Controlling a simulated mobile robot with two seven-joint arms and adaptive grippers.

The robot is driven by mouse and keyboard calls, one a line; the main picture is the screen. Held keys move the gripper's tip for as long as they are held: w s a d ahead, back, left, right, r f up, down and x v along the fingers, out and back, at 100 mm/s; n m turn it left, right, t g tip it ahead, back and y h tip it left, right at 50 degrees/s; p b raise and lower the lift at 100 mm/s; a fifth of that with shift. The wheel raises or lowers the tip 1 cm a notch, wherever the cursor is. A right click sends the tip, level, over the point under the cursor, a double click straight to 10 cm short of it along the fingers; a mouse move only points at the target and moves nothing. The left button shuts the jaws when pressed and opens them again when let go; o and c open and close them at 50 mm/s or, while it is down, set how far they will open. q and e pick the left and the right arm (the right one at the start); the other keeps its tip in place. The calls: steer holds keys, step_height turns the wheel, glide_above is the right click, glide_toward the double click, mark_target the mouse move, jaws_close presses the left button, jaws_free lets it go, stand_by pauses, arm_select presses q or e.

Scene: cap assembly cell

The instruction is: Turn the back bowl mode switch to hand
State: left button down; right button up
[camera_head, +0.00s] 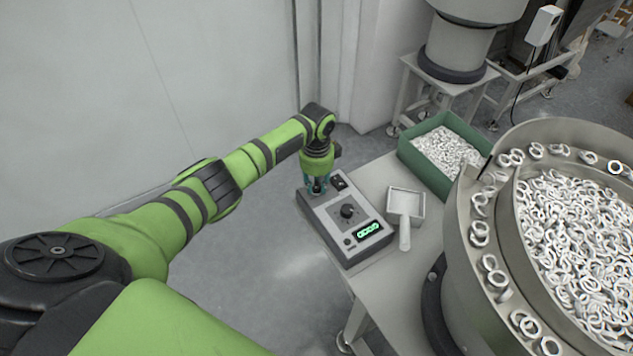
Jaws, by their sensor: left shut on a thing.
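A grey control box (352,247) with a sloped face sits on the edge of a light table. It carries a black round knob (347,211), a green lit display (368,230), a small button and a dark rocker switch (338,182) near its far end. My left gripper (317,190) points down at the far left corner of the box's face. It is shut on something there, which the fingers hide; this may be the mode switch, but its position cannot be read. My right gripper is not in view.
A white scoop (405,205) lies right of the box. A green bin (408,156) of white rings stands behind it. A large bowl feeder (474,170) full of rings fills the right side. Another feeder (458,45) stands at the back. Open floor lies left of the table.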

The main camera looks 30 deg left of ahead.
mark_target(317, 185)
arm_select(q)
steer(key=shift+s+d+f+m, duration=0.1)
steer(key=shift+s+f+m, duration=0.05)
steer(key=shift+m, duration=0.15)
steer(key=c, duration=1)
jaws_free()
steer(key=shift+o, duration=0.2)
steer(key=shift+r, duration=0.65)
step_height(317, 185, up, 11)
